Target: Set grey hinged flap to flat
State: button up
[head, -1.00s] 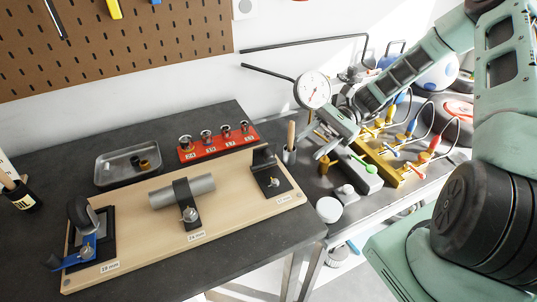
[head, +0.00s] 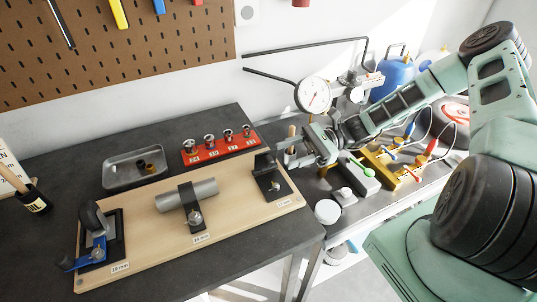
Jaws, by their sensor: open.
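The wooden board (head: 236,218) lies on the dark bench top and carries three fixtures. At its right end a dark grey bracket (head: 268,182) has an upright plate (head: 263,163) rising from a flat base with a small brass-coloured part. This plate may be the grey hinged flap, standing up rather than flat; I cannot see a hinge clearly. My gripper (head: 284,156) is open and empty, just right of the upright plate and at about its height. Its fingers point left toward the plate. I cannot tell whether they touch it.
A grey cylinder (head: 187,195) under a black strap sits mid-board. A blue-handled clamp (head: 85,260) is at the left end. A red socket rack (head: 220,147) and metal tray (head: 136,167) stand behind. A dial gauge (head: 314,95) and yellow manifold (head: 385,165) are at the right.

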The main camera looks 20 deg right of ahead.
aim_at(268, 161)
jog(key=a+p, duration=0.1)
jog(key=a, duration=0.5)
jog(key=shift+a+p, duration=0.25)
jog(key=shift+p, duration=0.15)
grip_shut()
